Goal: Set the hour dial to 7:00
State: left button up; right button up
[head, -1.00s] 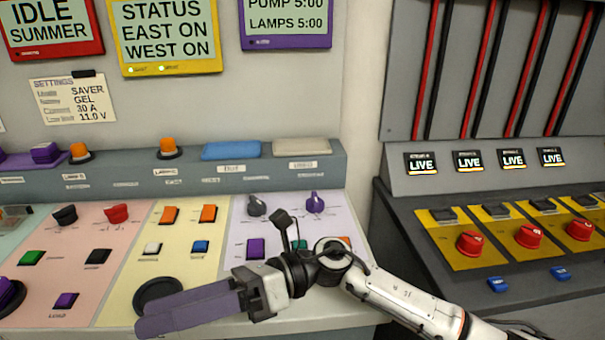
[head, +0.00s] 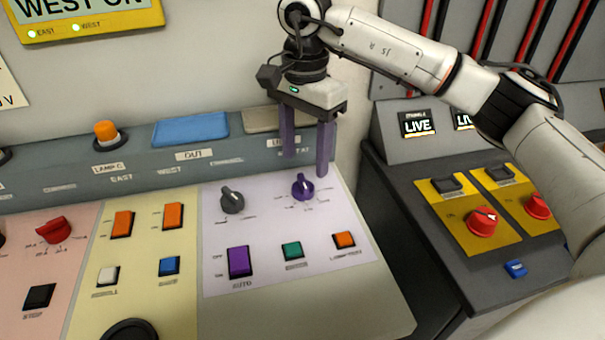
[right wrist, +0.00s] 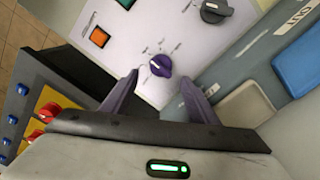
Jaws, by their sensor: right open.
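The hour dial looks to be the small purple knob (head: 302,187) on the lilac panel section in the head view, with small markings around it too small to read. It also shows in the right wrist view (right wrist: 160,66), between and beyond the fingertips. My right gripper (head: 306,168) is open, pointing down just above and behind the purple knob, apart from it as far as I can tell. Its two purple fingers also frame the knob in the right wrist view (right wrist: 160,80). My left gripper is out of view.
A grey knob (head: 232,200) sits left of the purple one. A purple rocker (head: 239,262), a green button (head: 292,250) and an orange button (head: 343,240) lie in front. A raised ledge (head: 70,180) runs behind. A dark console with red knobs (head: 480,220) stands right.

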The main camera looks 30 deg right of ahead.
aim_at(304, 180)
notch_tip(304, 180, down, 7)
jog(key=shift+r, duration=0.2)
jog(key=shift+c, duration=0.2)
jog(key=c, duration=1)
